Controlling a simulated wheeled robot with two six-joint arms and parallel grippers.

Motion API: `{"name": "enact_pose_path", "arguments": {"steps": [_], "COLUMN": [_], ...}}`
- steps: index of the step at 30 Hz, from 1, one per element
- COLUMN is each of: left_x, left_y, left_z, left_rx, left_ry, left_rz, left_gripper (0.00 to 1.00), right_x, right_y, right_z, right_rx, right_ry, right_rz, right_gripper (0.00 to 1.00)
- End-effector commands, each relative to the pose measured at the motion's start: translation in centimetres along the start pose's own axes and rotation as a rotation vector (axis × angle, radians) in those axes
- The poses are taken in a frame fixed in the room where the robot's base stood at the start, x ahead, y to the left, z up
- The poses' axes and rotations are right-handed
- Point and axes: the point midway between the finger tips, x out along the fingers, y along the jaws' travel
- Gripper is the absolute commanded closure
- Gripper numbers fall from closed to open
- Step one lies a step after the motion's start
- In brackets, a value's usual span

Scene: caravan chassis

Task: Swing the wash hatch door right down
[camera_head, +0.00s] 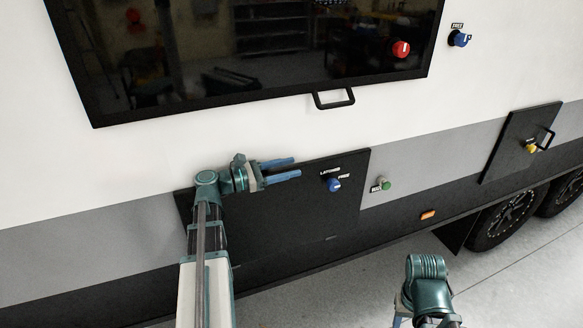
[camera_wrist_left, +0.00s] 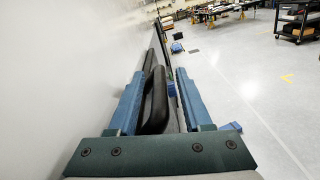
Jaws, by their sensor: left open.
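A wide black panel (camera_head: 310,215), which looks like the wash hatch door, sits low on the caravan wall. It seems near the wall plane; I cannot tell whether it is slightly ajar. A blue knob (camera_head: 334,184) with labels reading roughly "latched" and "free" is on its right part. My left gripper (camera_head: 297,167) is at the panel's upper edge, fingers pointing right. In the left wrist view, my left gripper (camera_wrist_left: 162,74) is open, with a black handle (camera_wrist_left: 154,102) between its fingers; contact is unclear. My right arm shows at the lower right; its jaws are mostly cut off.
A dark window (camera_head: 250,50) with a bar handle (camera_head: 333,99) is above. A green button (camera_head: 385,184) is right of the panel. A smaller black hatch (camera_head: 512,143) with a yellow knob is farther right, above wheels (camera_head: 505,215).

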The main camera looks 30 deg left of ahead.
Motion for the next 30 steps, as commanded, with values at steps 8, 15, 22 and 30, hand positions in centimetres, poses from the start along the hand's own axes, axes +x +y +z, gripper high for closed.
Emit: {"name": "enact_pose_path", "arguments": {"steps": [8, 15, 22, 30], "left_x": [1.21, 1.2, 1.18, 1.17], "left_y": [0.0, 0.0, -0.02, -0.02], "left_z": [0.0, 0.0, -0.02, -0.05], "left_rx": [0.0, 0.0, 0.0, 0.0], "left_ry": [0.0, 0.0, 0.001, 0.002], "left_rz": [0.0, 0.0, 0.0, 0.0], "left_gripper": [0.5, 0.56, 0.97, 1.0], "right_x": [0.0, 0.0, 0.0, 0.02], "right_y": [0.0, 0.0, 0.0, 0.0], "right_z": [0.0, 0.0, 0.0, 0.0], "right_rx": [0.0, 0.0, 0.0, 0.0], "right_ry": [0.0, 0.0, 0.0, 0.0], "right_rz": [0.0, 0.0, 0.0, 0.0], "right_gripper": [0.5, 0.5, 0.5, 0.5]}}
